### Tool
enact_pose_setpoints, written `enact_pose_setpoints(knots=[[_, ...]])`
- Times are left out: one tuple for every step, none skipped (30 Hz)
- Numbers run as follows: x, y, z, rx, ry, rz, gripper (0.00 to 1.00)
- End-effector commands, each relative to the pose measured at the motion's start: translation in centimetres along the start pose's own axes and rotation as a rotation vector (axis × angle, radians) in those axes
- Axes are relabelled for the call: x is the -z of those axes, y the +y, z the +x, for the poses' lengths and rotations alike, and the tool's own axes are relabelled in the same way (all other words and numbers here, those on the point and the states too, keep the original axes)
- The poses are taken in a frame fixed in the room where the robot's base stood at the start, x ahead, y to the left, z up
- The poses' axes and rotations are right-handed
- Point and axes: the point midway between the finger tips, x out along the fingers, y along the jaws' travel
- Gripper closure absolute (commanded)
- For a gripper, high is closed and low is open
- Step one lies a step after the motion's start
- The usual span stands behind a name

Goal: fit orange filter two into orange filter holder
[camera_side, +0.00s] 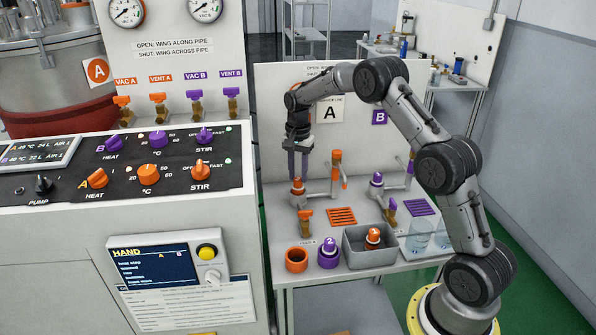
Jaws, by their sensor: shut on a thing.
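My gripper (298,180) points straight down, its fingers shut on a small orange part, which I take to be orange filter two (297,184). The part is at the top of the orange filter holder (298,201) on the left grey pipework. At this size I cannot tell whether the filter is seated in the holder or just above it, and its number cannot be read. An orange cup (296,265) at the table's front left looks empty. Another orange filter marked 1 (373,236) lies in the grey bin (354,258).
A purple cup (328,259) holds a filter marked 2. Purple-topped pipework (377,181) stands to the right. An orange upright (336,165) and an orange-handled valve (305,216) are close to my gripper. Clear beakers (419,240) stand at the right front.

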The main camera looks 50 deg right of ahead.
Motion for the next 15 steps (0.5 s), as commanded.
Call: enact_pose_setpoints(knots=[[0.0,0.0,0.12,0.0,0.0,0.0,1.0],[0.0,0.01,0.18,0.0,0.0,0.0,1.0],[-0.01,0.01,0.28,0.0,0.0,0.0,1.0],[-0.01,0.01,0.35,-0.001,0.0,0.0,1.0],[-0.01,0.02,0.41,-0.001,0.0,0.0,1.0],[-0.02,0.02,0.51,-0.001,-0.001,0.0,1.0],[-0.02,0.03,0.58,-0.001,-0.001,0.0,1.0],[-0.02,0.03,0.64,-0.001,-0.001,0.0,1.0],[-0.01,0.02,0.59,0.0,0.0,0.0,0.6],[-0.01,0.02,0.58,0.0,0.0,0.0,0.55],[-0.01,0.02,0.58,0.0,0.0,0.0,0.49],[-0.01,0.02,0.58,0.0,0.0,0.0,0.42],[-0.01,0.02,0.57,0.0,0.0,0.0,0.37],[-0.01,0.01,0.57,0.0,0.0,0.0,0.32],[-0.01,0.01,0.57,0.0,0.0,0.0,0.32]])
